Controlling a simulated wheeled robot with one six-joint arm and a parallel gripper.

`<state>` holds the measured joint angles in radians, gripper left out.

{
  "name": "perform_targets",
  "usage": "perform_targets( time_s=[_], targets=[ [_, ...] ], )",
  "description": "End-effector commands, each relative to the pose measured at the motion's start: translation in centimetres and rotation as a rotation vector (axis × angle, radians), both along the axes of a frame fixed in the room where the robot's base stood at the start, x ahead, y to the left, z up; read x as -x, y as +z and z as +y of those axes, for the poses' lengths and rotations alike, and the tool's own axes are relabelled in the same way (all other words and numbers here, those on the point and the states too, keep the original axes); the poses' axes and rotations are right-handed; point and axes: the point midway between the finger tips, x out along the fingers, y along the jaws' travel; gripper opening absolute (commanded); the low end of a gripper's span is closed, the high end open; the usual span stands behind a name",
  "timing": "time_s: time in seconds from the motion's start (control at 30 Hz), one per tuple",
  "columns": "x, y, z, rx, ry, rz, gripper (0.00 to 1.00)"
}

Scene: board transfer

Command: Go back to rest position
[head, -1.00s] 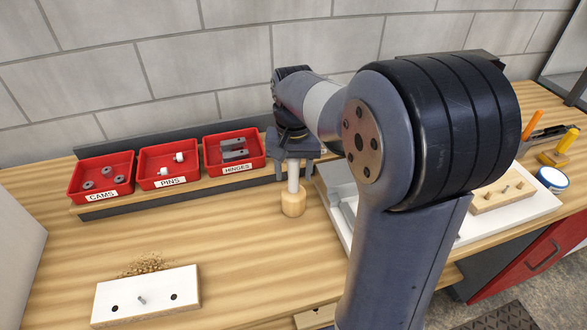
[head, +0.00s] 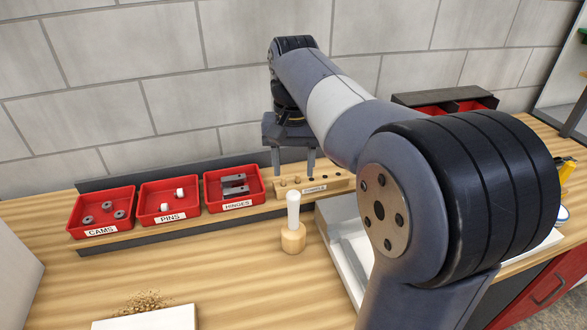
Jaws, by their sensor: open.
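My gripper (head: 293,171) is open and empty, its two fingers pointing down with a gap between them. It hangs in front of the grey wall, above the work table (head: 230,265). Below it stands an upright tool with a white handle (head: 293,211) and a round wooden base (head: 293,238). The fingers are clear of the handle's top. My arm crosses the right half of the view and hides part of the table.
Red bins of cams (head: 88,226), pins (head: 155,213) and hinges (head: 219,200) line the back. A labelled wooden block (head: 333,188) stands beside them. A white tray (head: 338,262) lies right of the tool. A white board (head: 150,318) and shavings (head: 146,301) are front left.

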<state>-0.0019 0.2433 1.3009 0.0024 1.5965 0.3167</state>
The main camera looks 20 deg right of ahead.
Motion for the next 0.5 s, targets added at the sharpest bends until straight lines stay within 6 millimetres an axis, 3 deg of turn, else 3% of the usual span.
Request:
perform_targets(
  time_s=[0.27, 0.5],
  targets=[
    [0.0, -0.5, 0.0, 0.000, 0.000, 0.002, 0.49],
    [0.0, -3.8, 0.0, 0.000, 0.000, 0.005, 0.49]
  ],
)
